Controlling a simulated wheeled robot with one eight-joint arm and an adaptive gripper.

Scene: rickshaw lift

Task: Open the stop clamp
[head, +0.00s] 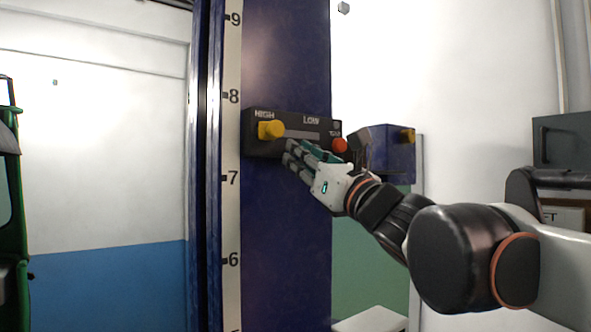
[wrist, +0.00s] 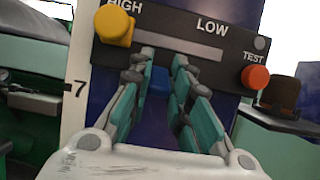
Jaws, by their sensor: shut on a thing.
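My gripper (wrist: 163,62) reaches up to the column just below the black control panel (wrist: 218,48). In the head view my gripper (head: 288,153) overlaps the lower edge of the panel (head: 262,148), and the fingers hide the piece.
A yellow knob (head: 271,129) sits at the HIGH end of the panel's slot. A red TEST button (head: 339,145) is at the right, close to my wrist. The blue column (head: 288,60) carries a number scale (head: 232,140). A blue box (head: 392,155) stands behind my wrist.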

